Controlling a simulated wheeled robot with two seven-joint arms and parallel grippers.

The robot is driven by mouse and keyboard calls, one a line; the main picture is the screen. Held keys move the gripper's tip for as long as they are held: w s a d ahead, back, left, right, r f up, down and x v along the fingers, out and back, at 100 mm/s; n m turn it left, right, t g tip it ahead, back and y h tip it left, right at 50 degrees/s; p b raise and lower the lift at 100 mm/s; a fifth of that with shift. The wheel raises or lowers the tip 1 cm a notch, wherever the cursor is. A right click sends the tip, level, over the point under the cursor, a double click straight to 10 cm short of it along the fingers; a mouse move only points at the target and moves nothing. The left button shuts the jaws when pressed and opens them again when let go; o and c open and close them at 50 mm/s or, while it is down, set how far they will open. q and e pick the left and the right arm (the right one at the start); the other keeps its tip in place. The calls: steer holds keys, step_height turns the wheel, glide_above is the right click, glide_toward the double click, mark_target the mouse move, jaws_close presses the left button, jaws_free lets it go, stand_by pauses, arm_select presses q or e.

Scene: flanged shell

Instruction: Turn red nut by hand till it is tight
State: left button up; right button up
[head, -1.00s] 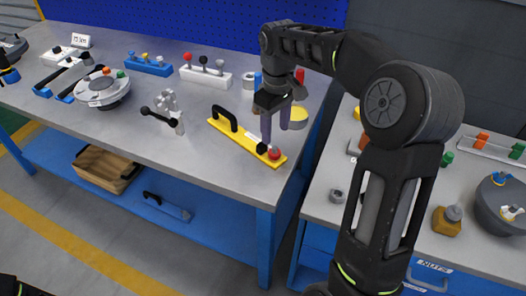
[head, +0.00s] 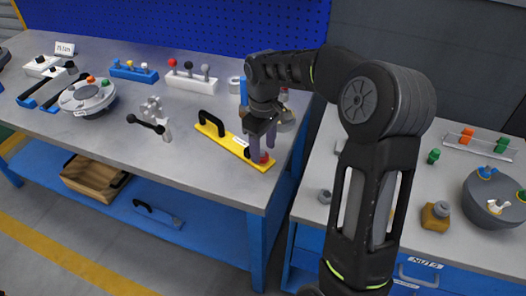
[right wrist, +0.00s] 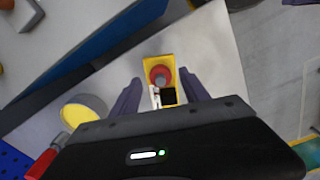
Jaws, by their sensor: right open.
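The red nut (head: 263,158) is a small round red piece near the front end of a yellow bar (head: 228,142) with a black handle, on the workbench. In the right wrist view, the red nut (right wrist: 159,75) shows a greyish centre. My right gripper (head: 272,152) is open above this end of the bar. In the right wrist view its fingers (right wrist: 160,88) stand on either side of the nut, apart from it. I cannot tell how far above the nut they are. My left gripper is not in view.
A grey flanged shell (head: 88,98) with coloured nuts is at the bench's left; another shell (head: 492,200) is on the right table. Lever blocks (head: 192,80) stand at the back. A black-handled clamp (head: 150,120) lies left of the bar. The bench's front middle is clear.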

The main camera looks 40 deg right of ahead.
steer(key=shift+f, duration=1.05)
steer(key=shift+c, duration=0.2)
jaws_close()
